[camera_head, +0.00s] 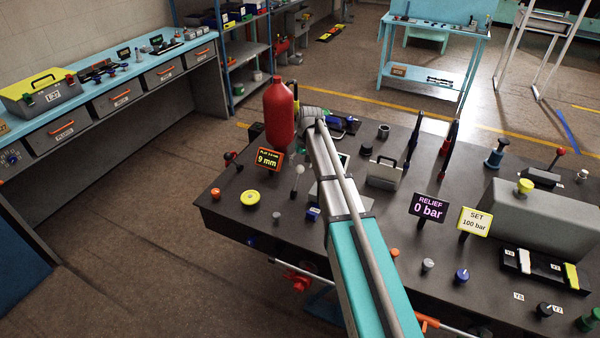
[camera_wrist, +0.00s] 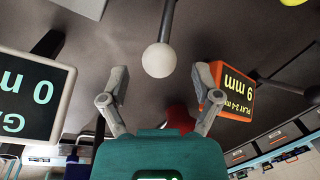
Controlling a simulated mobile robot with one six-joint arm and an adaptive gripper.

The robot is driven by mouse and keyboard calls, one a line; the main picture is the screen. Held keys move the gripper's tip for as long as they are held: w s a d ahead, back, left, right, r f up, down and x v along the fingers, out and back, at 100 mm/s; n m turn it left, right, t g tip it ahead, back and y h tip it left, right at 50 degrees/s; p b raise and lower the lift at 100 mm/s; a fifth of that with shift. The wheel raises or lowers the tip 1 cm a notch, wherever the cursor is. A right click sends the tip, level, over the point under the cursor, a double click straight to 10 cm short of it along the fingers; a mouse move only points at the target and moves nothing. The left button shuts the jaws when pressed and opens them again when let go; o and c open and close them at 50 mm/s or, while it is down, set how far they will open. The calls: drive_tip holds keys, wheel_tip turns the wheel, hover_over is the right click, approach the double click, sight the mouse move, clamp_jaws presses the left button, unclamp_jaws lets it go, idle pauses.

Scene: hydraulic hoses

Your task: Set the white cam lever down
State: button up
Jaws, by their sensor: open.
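The white cam lever, a white ball on a grey stem, stands between and just beyond my fingers in the wrist view (camera_wrist: 158,61). Its stem runs to the top edge of that picture. In the head view its white ball (camera_head: 299,169) is small, beside my arm, with the stem slanting down to the dark bench top. My gripper (camera_wrist: 159,76) is open, with a finger on each side of the ball's line and clear gaps; neither finger touches the ball. In the head view my arm hides the fingers.
An orange-framed 9 mm display (camera_head: 269,159) stands close by; in the wrist view it lies beside the right-hand finger. A red bottle (camera_head: 279,112) rises behind it. A yellow knob (camera_head: 250,197) is at left. The RELIEF display (camera_head: 428,208) is right of my arm.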

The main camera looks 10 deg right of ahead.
drive_tip(key=shift+a+f+b, duration=0.15)
drive_tip(key=shift+f+b, duration=0.5)
drive_tip(key=shift+f, duration=0.25)
drive_tip(key=shift+c, duration=0.3)
clamp_jaws()
